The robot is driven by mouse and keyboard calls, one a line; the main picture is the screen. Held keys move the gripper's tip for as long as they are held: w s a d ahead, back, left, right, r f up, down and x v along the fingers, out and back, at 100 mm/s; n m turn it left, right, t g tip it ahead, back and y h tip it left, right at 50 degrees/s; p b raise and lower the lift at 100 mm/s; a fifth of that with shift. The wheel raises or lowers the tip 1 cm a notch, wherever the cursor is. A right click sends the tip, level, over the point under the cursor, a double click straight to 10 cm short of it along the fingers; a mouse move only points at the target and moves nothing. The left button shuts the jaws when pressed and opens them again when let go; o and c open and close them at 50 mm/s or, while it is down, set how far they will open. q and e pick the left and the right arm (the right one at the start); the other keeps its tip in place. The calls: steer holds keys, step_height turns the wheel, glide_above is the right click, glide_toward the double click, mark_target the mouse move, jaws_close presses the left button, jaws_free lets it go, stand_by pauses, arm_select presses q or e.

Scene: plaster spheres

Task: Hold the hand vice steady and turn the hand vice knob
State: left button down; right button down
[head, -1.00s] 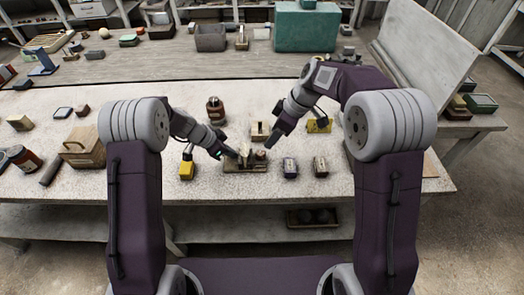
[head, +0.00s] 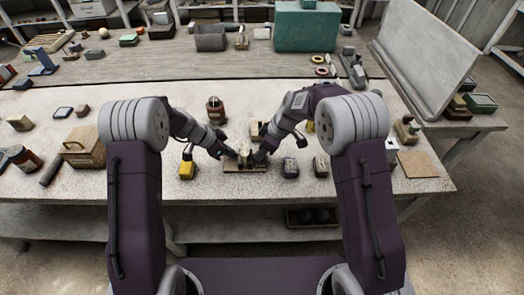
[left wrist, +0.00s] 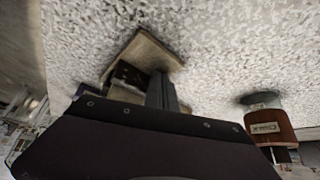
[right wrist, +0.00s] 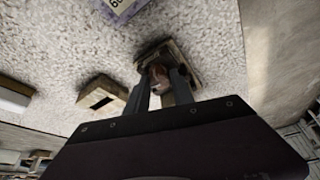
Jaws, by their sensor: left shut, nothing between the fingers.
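The hand vice (head: 245,157) stands on a flat wooden base (head: 245,169) near the front of the table. My left gripper (head: 232,154) is at its left side, shut and empty. In the left wrist view the closed fingers (left wrist: 163,92) are beside the dark vice body (left wrist: 130,75), which they partly hide. My right gripper (head: 263,156) is at the vice's right side. In the right wrist view its fingers (right wrist: 161,88) stand apart on either side of the brownish knob (right wrist: 159,76). I cannot tell whether they touch it.
A brown bottle (head: 215,110) and a wooden block (head: 257,131) are behind. A wooden box (head: 83,147) is farther left.

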steer(key=shift+s, duration=0.1)
steer(key=m+t, duration=0.1)
steer(key=m, duration=0.2)
steer(key=shift+s+a+m+h, duration=0.1)
steer(key=shift+a+m+h, duration=0.05)
steer(key=shift+m+h, duration=0.2)
steer(key=shift+m+t+h, duration=0.3)
steer(key=shift+m+h, duration=0.05)
steer(key=shift+m, duration=0.7)
steer(key=c, duration=1.1)
jaws_free()
